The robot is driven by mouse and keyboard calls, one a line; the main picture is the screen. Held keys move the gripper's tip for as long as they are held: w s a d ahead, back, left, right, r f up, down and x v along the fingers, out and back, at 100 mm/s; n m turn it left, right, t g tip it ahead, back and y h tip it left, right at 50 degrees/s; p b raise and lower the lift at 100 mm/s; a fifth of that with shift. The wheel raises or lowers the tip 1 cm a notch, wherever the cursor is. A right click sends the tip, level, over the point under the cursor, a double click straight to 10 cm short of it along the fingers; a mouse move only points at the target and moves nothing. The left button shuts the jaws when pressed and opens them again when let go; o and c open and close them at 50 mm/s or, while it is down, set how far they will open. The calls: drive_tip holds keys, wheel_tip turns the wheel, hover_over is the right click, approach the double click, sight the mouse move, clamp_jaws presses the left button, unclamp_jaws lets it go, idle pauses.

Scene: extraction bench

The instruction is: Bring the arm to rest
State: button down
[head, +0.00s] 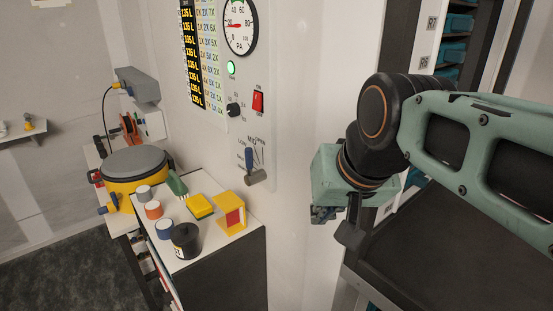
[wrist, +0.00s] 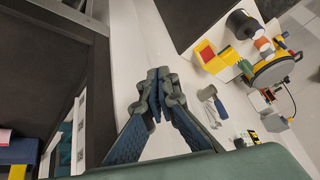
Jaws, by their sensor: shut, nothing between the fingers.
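My gripper (head: 325,213) hangs at the end of my green and black arm, right of centre in the head view. It is in front of the white wall, to the right of the bench and apart from it. In the wrist view my gripper (wrist: 154,75) has its fingers shut together with nothing between them. In the head view part of the gripper is hidden behind my own wrist.
A yellow drum (head: 135,168) stands behind. A wall panel has a lever (head: 250,160), a red switch (head: 258,102) and a gauge (head: 240,27). Shelves (head: 455,50) stand at right.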

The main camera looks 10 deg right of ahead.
drive_tip(key=shift+s, duration=0.1)
drive_tip(key=s+f+n+p, duration=0.1)
drive_tip(key=s+p, duration=0.3)
drive_tip(key=s, duration=0.2)
drive_tip(key=shift+a+f+g+h, duration=0.25)
drive_tip(key=shift+f+g+h, duration=0.05)
drive_tip(key=shift+f, duration=0.05)
